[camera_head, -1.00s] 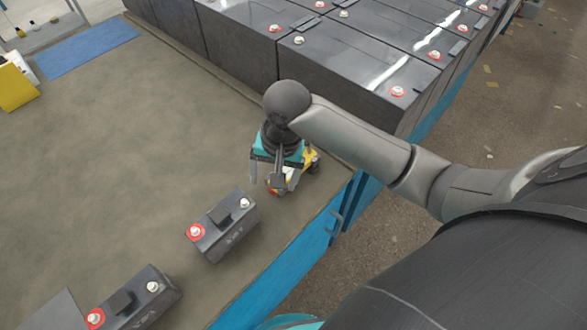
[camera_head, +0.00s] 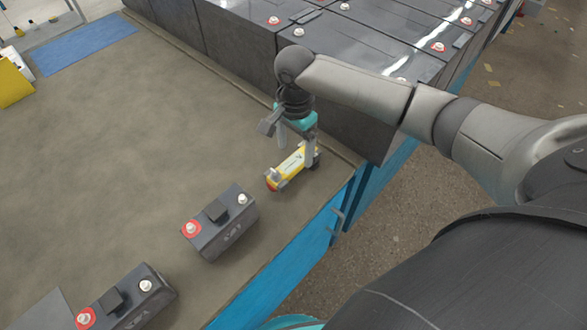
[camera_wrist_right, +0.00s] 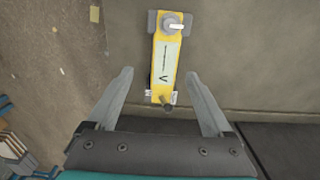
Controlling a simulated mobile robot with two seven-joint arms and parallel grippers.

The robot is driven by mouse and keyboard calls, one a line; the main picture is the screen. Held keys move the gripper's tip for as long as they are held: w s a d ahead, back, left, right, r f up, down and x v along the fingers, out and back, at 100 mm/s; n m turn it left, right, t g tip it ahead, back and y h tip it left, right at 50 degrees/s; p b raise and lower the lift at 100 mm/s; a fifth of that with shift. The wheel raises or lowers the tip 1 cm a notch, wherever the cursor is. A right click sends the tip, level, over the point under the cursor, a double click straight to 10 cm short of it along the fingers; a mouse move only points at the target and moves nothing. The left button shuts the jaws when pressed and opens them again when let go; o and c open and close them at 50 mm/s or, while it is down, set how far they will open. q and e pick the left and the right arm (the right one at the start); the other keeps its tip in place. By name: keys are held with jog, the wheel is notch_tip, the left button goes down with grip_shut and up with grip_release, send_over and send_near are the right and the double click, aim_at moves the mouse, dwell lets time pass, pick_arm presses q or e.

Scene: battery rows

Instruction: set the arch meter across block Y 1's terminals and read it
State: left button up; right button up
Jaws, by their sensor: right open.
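The yellow arch meter (camera_head: 290,168) stands on the grey-brown bench top near its right edge. In the right wrist view the meter (camera_wrist_right: 166,62) shows a pale display, a grey knob at one end and a dark tip at the other. My right gripper (camera_head: 296,149) is just above and beside it, open and empty. In the wrist view the fingers (camera_wrist_right: 159,74) spread to either side of the meter's near end, with no contact visible. Two dark battery blocks stand nearer, one closest to the meter (camera_head: 222,223) and one lower left (camera_head: 130,300). Their labels are too small to read surely.
A row of large dark battery cases (camera_head: 345,115) borders the bench behind my right gripper. A blue mat (camera_head: 85,45) and a yellow item (camera_head: 14,82) lie at upper left. The bench's middle is clear. A blue bench side (camera_head: 290,265) drops to the floor.

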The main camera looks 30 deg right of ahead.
aim_at(294, 162)
notch_tip(294, 162, down, 2)
jog(key=shift+f, duration=0.15)
jog(key=f+b, duration=0.2)
jog(key=f, duration=0.2)
jog(key=shift+w+f+b, duration=0.15)
jog(key=shift+w+b, duration=0.25)
jog(key=shift+f, duration=0.2)
pick_arm(q)
jog(key=f, duration=0.1)
jog(key=w+a+f, duration=0.1)
jog(key=f, duration=0.1)
jog(key=shift+w+a, duration=0.3)
jog(key=shift+d+r+p, duration=0.35)
jog(key=shift+r+p, duration=0.1)
jog(key=shift+p, duration=0.05)
pick_arm(e)
jog(key=shift+f, duration=0.25)
pick_arm(q)
jog(key=shift+s, duration=0.25)
pick_arm(e)
grip_shut()
